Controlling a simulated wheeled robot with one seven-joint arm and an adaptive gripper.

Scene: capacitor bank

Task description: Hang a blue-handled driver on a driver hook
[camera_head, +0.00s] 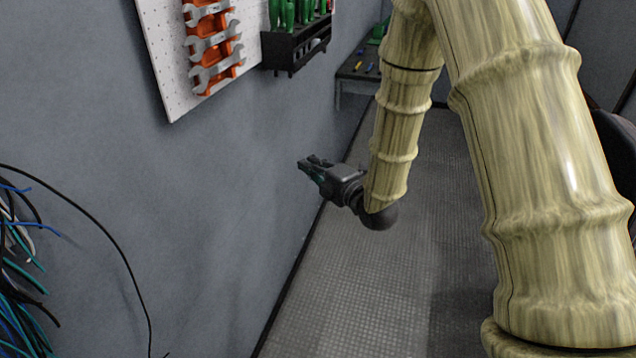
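My gripper (309,170) is dark with teal-green parts. It points left and hangs in front of the grey wall, below the wall board and above the floor. I cannot tell whether its fingers are open or shut, and I see no driver in it. A small blue item (370,67) lies on the far bench; it may be the blue-handled driver, but it is too small to be sure. A black rack (293,48) on the wall board holds several green-handled tools. I cannot make out a driver hook.
The white pegboard (168,62) carries several wrenches on orange holders (212,45). The far bench (349,76) also has a small yellow item (358,65). Loose cables (20,270) hang at the left. The grey floor (350,290) is clear. My arm covers much of the right side.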

